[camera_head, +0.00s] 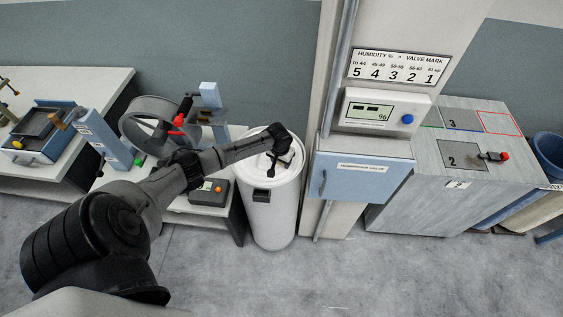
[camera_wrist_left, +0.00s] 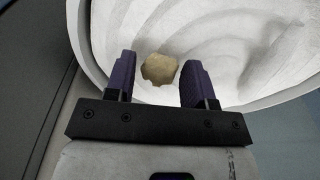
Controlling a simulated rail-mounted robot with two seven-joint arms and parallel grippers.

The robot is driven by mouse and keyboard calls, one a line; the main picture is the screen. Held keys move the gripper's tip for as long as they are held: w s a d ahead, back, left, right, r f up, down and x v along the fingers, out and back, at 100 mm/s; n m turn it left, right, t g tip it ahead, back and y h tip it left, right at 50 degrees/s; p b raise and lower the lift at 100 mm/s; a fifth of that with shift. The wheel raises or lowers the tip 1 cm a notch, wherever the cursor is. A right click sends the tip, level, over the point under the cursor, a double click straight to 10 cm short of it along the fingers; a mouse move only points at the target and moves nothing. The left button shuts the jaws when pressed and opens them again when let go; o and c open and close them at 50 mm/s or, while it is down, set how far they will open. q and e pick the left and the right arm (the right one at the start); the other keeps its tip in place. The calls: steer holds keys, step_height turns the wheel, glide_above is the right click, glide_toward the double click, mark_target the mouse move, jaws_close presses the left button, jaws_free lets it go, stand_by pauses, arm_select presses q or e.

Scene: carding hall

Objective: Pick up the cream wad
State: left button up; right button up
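The cream wad (camera_wrist_left: 159,69) is a small, rough yellowish lump. In the left wrist view it lies on white coiled material inside the rim of a round white can (camera_wrist_left: 92,68). The can (camera_head: 270,215) also stands in the middle of the head view. My left gripper (camera_wrist_left: 160,62) is open over the can. The wad shows between its two dark purple fingertips, with a gap on each side; I cannot tell how far below them it lies. In the head view the left gripper (camera_head: 281,158) is above the can's top, and I cannot make out the wad there. My right gripper is not in view.
A pillar with a blue humidifier valve box (camera_head: 360,178) and a meter (camera_head: 383,110) stands just right of the can. A grey bench (camera_head: 427,180) with numbered squares is farther right. A low table with a grey device (camera_head: 210,192) stands left of the can.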

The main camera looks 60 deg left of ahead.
arm_select(q)
steer(key=c, duration=0.7)
steer(key=shift+o, duration=0.2)
steer(key=shift+r, duration=0.1)
